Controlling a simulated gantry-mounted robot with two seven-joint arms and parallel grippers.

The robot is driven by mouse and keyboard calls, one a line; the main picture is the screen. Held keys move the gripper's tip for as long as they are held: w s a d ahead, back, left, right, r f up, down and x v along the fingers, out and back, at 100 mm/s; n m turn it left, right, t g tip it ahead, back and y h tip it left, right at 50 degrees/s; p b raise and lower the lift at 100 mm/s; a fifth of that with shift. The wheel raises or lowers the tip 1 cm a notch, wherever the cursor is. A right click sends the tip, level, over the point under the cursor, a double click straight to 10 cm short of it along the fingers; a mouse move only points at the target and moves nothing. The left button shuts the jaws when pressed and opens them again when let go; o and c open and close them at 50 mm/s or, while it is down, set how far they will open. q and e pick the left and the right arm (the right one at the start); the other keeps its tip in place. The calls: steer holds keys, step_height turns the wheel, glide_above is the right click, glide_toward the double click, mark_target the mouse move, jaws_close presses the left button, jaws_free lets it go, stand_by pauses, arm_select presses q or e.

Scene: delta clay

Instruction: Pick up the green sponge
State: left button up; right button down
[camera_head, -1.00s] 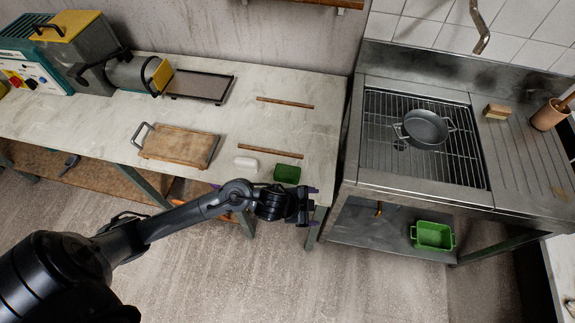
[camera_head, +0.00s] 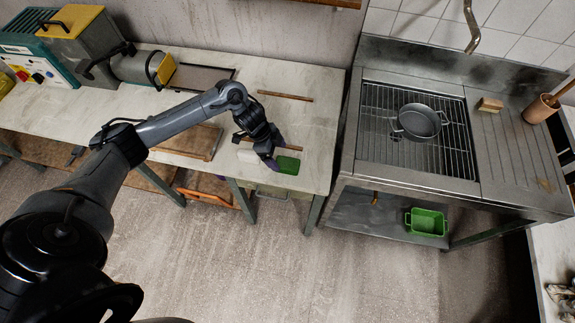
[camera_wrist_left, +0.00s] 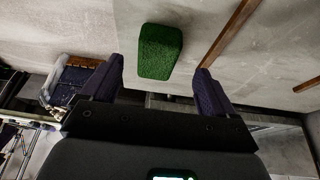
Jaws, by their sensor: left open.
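The green sponge (camera_head: 288,165) lies on the pale worktop near its front right corner. It also shows in the left wrist view (camera_wrist_left: 160,51), ahead of the gripper and between the lines of its two fingers, apart from them. My left gripper (camera_head: 275,156) is open and empty, just above and beside the sponge in the head view. Its purple fingers (camera_wrist_left: 155,85) stand wide apart in the wrist view. My right gripper does not show.
A white block (camera_head: 247,156) lies left of the sponge, partly behind my gripper. Wooden strips (camera_head: 285,96) and a wooden board (camera_head: 200,140) lie on the worktop. A steel sink unit with a pan (camera_head: 419,122) stands to the right. A green tub (camera_head: 427,222) sits on its lower shelf.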

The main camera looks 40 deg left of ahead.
mark_target(283, 162)
arm_select(q)
steer(key=shift+b+x, duration=0.35)
steer(key=shift+x, duration=2.45)
steer(key=shift+s, duration=0.1)
steer(key=c, duration=1)
steer(key=shift+c, duration=0.2)
steer(key=shift+r, duration=0.15)
step_height(283, 162, up, 4)
steer(key=shift+f+p, duration=0.1)
steer(key=shift+p, duration=0.3)
steer(key=d+r+p, duration=0.1)
steer(key=d+r, duration=0.6)
steer(key=d, duration=0.4)
steer(key=shift+d, duration=0.4)
